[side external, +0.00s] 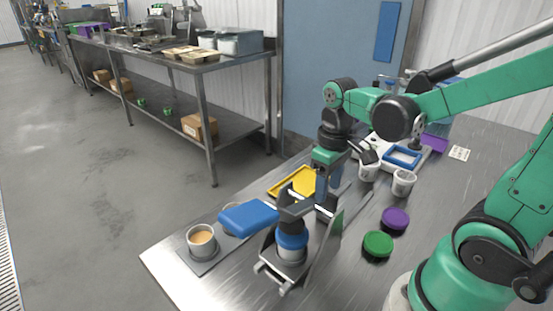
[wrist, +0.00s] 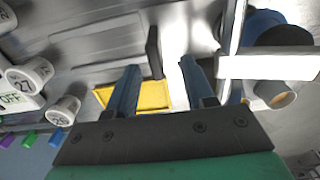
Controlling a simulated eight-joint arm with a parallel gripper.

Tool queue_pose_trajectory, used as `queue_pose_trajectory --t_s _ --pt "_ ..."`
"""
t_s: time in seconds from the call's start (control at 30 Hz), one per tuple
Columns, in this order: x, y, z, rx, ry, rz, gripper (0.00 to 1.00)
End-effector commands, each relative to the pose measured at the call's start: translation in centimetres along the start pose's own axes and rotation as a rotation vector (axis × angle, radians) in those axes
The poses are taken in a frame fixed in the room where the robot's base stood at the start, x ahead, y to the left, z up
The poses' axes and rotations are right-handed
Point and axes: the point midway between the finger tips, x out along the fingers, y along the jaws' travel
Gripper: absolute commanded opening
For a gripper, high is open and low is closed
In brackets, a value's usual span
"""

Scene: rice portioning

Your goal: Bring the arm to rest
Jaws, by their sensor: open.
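My gripper (side external: 322,192) points down over the steel table, between the yellow tray and the metal stand. In the wrist view, its two fingers (wrist: 160,68) are apart with nothing between them. The yellow tray (side external: 291,184) lies just behind it in the side view, and it shows beyond the fingers in the wrist view (wrist: 153,97). The metal stand (side external: 321,246) holds a blue round container (side external: 292,246), partly covered by a dark part. A blue block-shaped piece (side external: 248,217) sits left of the stand. I cannot tell whether my fingers touch anything.
A cup with orange-tan contents (side external: 201,240) stands near the table's left corner. A green lid (side external: 377,244) and a purple lid (side external: 395,219) lie right of the stand. White cups (side external: 403,183) and a white device with a blue frame (side external: 403,157) stand behind.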

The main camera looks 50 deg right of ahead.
Motion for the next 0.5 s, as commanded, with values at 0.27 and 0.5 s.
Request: queue_pose_trajectory --t_s 0.27,0.5 --pt "-0.84 -0.04 0.06 0.0 0.0 0.0 0.47" --pt "-0.92 -0.02 -0.05 -0.002 0.01 0.006 0.47"
